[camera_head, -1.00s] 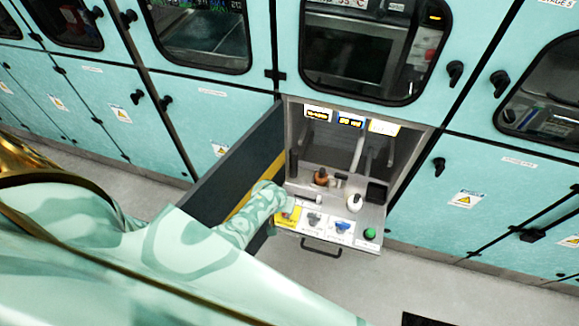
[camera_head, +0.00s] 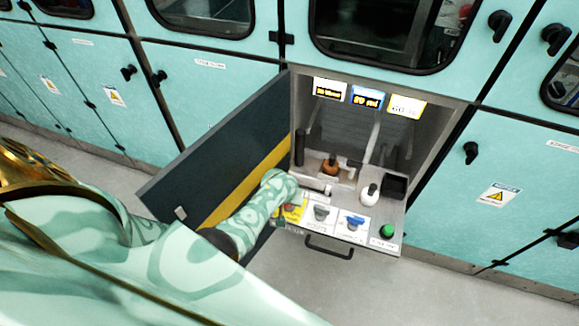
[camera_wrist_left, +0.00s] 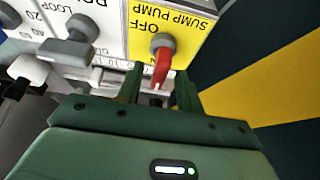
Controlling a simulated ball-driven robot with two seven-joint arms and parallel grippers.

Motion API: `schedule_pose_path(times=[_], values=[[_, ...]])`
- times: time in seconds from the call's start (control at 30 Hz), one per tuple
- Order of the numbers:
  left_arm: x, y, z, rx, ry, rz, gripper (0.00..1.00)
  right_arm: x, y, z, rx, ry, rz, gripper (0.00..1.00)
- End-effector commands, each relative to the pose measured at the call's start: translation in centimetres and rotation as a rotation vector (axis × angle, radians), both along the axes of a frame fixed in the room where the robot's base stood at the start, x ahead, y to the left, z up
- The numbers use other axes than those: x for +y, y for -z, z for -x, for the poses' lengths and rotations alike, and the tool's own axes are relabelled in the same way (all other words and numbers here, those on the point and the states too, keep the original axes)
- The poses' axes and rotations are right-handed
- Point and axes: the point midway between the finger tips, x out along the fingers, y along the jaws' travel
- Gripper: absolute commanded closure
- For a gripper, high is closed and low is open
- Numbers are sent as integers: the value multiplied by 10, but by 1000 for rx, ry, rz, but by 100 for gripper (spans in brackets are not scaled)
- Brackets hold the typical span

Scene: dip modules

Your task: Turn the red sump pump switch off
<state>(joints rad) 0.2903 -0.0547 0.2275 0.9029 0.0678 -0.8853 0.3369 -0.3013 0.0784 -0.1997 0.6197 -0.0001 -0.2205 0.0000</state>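The red sump pump switch (camera_wrist_left: 161,70) is on a yellow label (camera_wrist_left: 195,28) reading "OFF" and "SUMP PUMP", upside down in the left wrist view. Its red handle points down toward my gripper from a grey round base. My left gripper (camera_wrist_left: 159,76) is open, with one green finger on each side of the handle's end. I cannot tell whether either finger touches it. In the head view my left arm reaches to the yellow label (camera_head: 291,212) and partly hides it; the switch is hard to make out there.
A grey loop switch (camera_wrist_left: 67,51) sits beside the yellow label. The pull-out panel also holds a blue switch (camera_head: 354,222) and a green button (camera_head: 387,231). A dark open door (camera_head: 215,150) with a yellow stripe stands left of my arm. A handle (camera_head: 328,247) runs along the panel's front.

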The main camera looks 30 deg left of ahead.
Motion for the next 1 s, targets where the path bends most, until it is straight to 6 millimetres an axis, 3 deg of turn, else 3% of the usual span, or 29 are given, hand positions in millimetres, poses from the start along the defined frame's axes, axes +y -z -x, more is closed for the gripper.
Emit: schedule_pose_path(times=[0.37,0.5,1.0], values=[[1,3,-2,0,-1,0,64,-2,4,0,0,-1,2,100],[1,3,-2,0,-1,0,100,-2,4,0,-1,-1,2,100],[2,3,-1,1,87,-1,100,-2,-1,-2,-3,-1,2,100]])
